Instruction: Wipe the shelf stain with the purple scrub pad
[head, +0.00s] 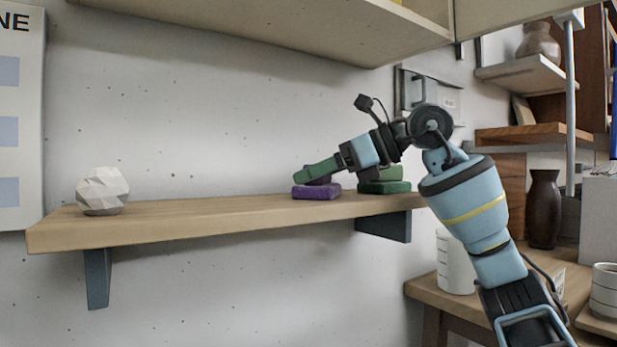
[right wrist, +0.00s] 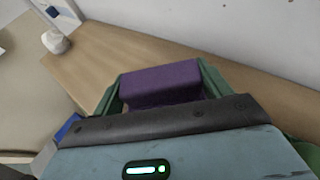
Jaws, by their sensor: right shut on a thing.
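The wooden shelf (head: 200,212) runs along the wall. The purple scrub pad (head: 316,192) is at the right part of the shelf, on its top or just above it; I cannot tell which. My right gripper (head: 316,176) reaches in from the right and is shut on the pad. In the right wrist view, the purple pad (right wrist: 160,83) sits between the green fingers of my right gripper (right wrist: 162,90). I see no stain on the visible shelf top; the part under the pad and gripper is hidden. My left gripper is not in view.
Green pads (head: 385,187) lie on the shelf just right of the purple pad, partly behind my arm. A white faceted ornament (head: 102,191) stands at the shelf's left end. The shelf between is clear. An upper cabinet (head: 290,25) overhangs. A dark vase (head: 543,208) stands at right.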

